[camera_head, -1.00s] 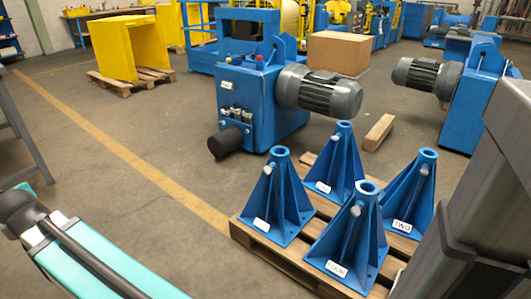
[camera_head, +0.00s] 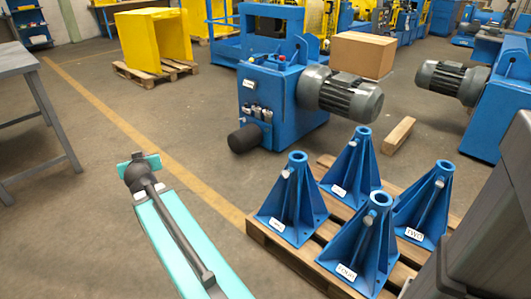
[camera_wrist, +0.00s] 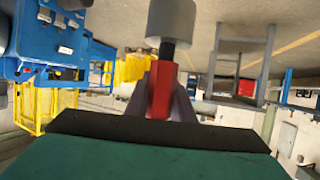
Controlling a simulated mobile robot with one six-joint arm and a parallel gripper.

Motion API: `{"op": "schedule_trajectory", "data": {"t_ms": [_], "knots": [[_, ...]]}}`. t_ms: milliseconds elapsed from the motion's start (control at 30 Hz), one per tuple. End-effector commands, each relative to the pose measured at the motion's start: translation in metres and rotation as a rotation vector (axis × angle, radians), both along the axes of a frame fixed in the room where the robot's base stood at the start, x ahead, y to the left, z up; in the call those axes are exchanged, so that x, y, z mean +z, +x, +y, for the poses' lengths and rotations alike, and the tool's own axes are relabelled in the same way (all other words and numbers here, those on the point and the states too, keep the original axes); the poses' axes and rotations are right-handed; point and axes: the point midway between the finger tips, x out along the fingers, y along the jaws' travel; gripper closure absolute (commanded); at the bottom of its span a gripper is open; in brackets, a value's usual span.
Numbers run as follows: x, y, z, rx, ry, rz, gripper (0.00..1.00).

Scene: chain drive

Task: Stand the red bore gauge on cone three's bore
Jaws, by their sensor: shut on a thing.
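The red bore gauge (camera_wrist: 163,88) shows in the wrist view, a red body with a dark neck and a wide grey cylinder at its end. My gripper (camera_wrist: 162,100) is shut on the red body, one grey finger on each side. Several blue cones with open round bores stand on a pallet in the head view: left (camera_head: 291,208), back (camera_head: 352,172), right (camera_head: 424,202) and front (camera_head: 360,248). The right one's label reads TWO; I cannot surely read the others, so which is three is unclear. The gauge and gripper are not visible in the head view.
The cones' wooden pallet (camera_head: 262,240) stands at the lower right. A blue machine with a grey motor (camera_head: 340,92) stands behind it, with a wooden block (camera_head: 398,136) nearby. A grey table (camera_head: 30,62) is at the left.

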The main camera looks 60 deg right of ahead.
Motion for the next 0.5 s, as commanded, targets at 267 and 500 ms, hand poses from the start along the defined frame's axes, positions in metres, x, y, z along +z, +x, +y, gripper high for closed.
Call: {"op": "schedule_trajectory", "data": {"t_ms": [267,500], "knots": [[0.002,-0.058,-0.09,-0.192,-0.002,-0.001,1.0],[0.0,-0.117,-0.158,-0.353,-0.002,0.001,1.0]]}}
